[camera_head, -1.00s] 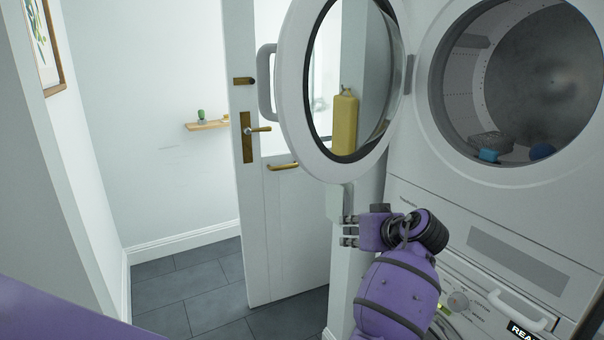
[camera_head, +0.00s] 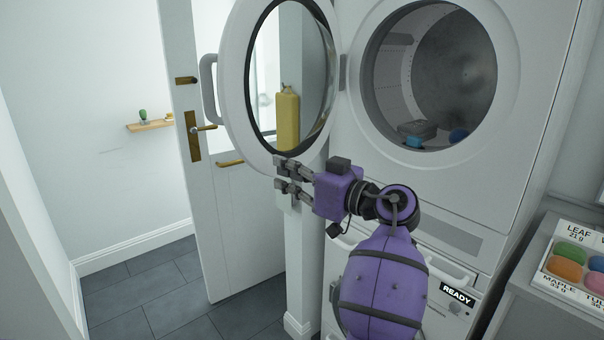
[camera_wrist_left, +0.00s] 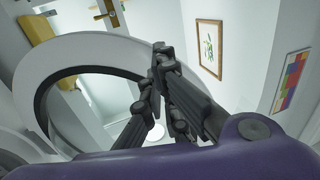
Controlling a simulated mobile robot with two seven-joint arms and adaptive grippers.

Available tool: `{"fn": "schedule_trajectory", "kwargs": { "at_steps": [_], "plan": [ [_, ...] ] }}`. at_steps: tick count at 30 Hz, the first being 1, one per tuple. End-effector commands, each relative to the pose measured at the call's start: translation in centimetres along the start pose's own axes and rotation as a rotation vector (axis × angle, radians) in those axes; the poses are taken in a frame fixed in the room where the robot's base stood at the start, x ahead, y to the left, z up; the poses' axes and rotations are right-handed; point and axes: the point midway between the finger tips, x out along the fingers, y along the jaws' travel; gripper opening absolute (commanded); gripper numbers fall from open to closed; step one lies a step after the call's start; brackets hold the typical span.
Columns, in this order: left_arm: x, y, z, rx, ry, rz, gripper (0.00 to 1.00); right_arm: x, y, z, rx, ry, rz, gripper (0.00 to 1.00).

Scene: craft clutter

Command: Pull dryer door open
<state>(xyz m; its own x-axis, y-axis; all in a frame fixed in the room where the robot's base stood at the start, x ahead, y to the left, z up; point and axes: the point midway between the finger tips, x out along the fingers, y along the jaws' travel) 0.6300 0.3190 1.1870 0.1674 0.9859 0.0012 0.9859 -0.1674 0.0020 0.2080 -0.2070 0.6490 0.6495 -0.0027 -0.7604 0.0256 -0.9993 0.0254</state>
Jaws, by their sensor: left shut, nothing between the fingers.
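The dryer door (camera_head: 234,110), a white ring with a round window, stands swung wide open to the left of the dryer (camera_head: 345,110). Its grey handle (camera_head: 208,88) is on the door's far left edge. The drum (camera_head: 455,70) is exposed. My left gripper (camera_head: 282,176) is at the lower edge of the door, shut and empty, to the right of and below the handle. In the left wrist view the shut fingers (camera_wrist_left: 160,62) overlap the door's white rim (camera_wrist_left: 95,45); contact cannot be told. My right gripper is not in view.
Blue items (camera_head: 413,141) and a grey item lie in the drum. A white room door (camera_head: 230,230) with brass fittings stands behind the dryer door. A counter with a tray of coloured pieces (camera_head: 570,255) is at the right. The tiled floor at left is clear.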

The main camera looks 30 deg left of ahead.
Motion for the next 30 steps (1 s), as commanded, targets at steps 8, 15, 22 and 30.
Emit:
{"fn": "schedule_trajectory", "kwargs": {
  "at_steps": [8, 15, 22, 30],
  "plan": [
    [4.7, -0.1, -0.4, -0.001, 0.000, -0.002, 0.00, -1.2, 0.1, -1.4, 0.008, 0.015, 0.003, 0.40],
    [5.9, 0.0, 0.0, 0.001, -0.001, 0.001, 0.00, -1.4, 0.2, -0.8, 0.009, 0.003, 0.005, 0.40],
    [5.9, 0.0, 0.1, 0.002, -0.001, 0.000, 0.00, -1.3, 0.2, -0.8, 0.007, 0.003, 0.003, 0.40],
    [7.1, 0.2, 0.1, 0.002, 0.000, 0.025, 0.00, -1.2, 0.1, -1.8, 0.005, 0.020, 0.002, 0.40]
  ]
}}
